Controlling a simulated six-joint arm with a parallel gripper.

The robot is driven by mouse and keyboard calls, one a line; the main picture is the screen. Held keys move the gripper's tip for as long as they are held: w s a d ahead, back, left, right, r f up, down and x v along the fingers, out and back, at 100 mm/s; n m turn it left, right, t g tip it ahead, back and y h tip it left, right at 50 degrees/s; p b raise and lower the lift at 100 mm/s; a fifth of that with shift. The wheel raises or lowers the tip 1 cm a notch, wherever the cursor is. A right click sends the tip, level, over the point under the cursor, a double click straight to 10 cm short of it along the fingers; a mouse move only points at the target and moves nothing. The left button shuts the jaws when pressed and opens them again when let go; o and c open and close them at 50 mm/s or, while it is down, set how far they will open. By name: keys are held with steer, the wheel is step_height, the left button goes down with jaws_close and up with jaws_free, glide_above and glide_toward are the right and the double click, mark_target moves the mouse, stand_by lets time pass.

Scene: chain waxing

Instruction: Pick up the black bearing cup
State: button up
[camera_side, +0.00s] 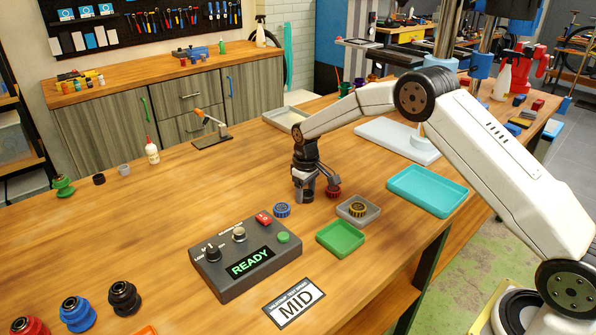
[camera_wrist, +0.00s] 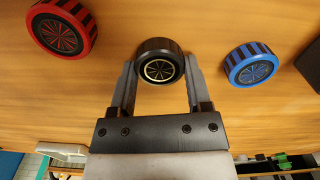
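The black bearing cup (camera_wrist: 159,47) shows in the wrist view as a short round cup with a pale ringed face. It sits between the fingertips of my gripper (camera_wrist: 160,68), one finger on each side and close to its wall. Whether the fingers press on it cannot be told. In the side view my gripper (camera_side: 305,190) points down at the wooden table, and its fingers mostly hide the black cup.
A blue cup (camera_wrist: 252,64) and a red cup (camera_wrist: 63,27) flank the black one. In the side view, a grey tray (camera_side: 374,216) holding a gold-ringed cup, a green tray (camera_side: 340,238) and a control box (camera_side: 240,260) reading READY stand nearby. A teal tray (camera_side: 428,190) is farther right.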

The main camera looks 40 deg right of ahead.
steer(key=c, duration=0.4)
steer(key=shift+r, duration=0.1)
steer(key=shift+r, duration=0.75)
steer(key=shift+s+a+r, duration=0.15)
steer(key=shift+s+r, duration=1.75)
steer(key=shift+s, duration=0.45)
steer(key=shift+s+a+r, duration=0.15)
steer(key=shift+s+r, duration=1.7)
steer(key=shift+s, duration=0.45)
steer(key=shift+s+a+r, duration=0.15)
steer(key=shift+s+r, duration=1.75)
steer(key=shift+s, duration=0.45)
